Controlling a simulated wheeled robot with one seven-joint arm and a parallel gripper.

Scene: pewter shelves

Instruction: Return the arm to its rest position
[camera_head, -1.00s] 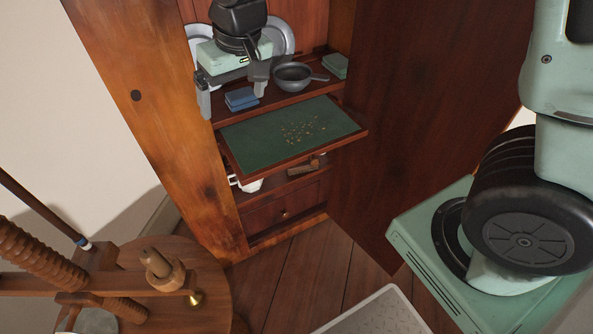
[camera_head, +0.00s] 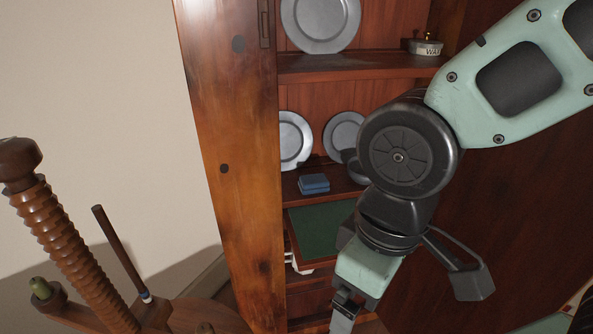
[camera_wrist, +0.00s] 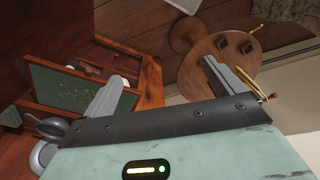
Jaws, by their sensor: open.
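My gripper (camera_head: 345,310) hangs low in front of the cabinet in the head view, below my black wrist joint, pointing down. In the wrist view my gripper (camera_wrist: 163,82) shows two grey fingers spread wide apart with nothing between them. It is clear of the shelves, in the open space before the cabinet. The green-topped pull-out board (camera_head: 318,228) is extended, partly hidden by my arm. It also shows at the left of the wrist view (camera_wrist: 75,90), with small gold bits on it.
The cabinet (camera_head: 245,150) holds pewter plates (camera_head: 320,20), a blue block (camera_head: 314,183) and a labelled tin (camera_head: 425,46). The pale wall side is open.

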